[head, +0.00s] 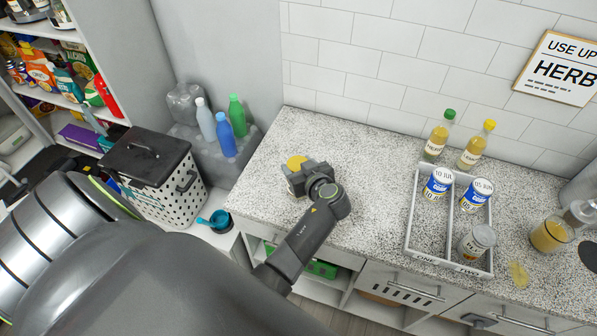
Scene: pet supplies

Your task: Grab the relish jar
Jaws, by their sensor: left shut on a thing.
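A jar with a yellow lid (296,162) stands at the left part of the speckled counter (310,128). My left gripper (302,177) is shut on this jar from the near right side and hides much of it. Its label cannot be read, so I cannot tell from print that it is the relish jar. A grey-lidded jar (477,239) stands in the right compartment of a white divided tray (427,240). My right gripper is not in view.
Two blue-labelled tins (438,184) stand in the tray, one per compartment. Two bottles (437,137) stand behind it. A glass jar of yellow contents (551,236) is at the right. The counter between the left gripper and the tray is clear. A white basket (165,195) stands left of the counter.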

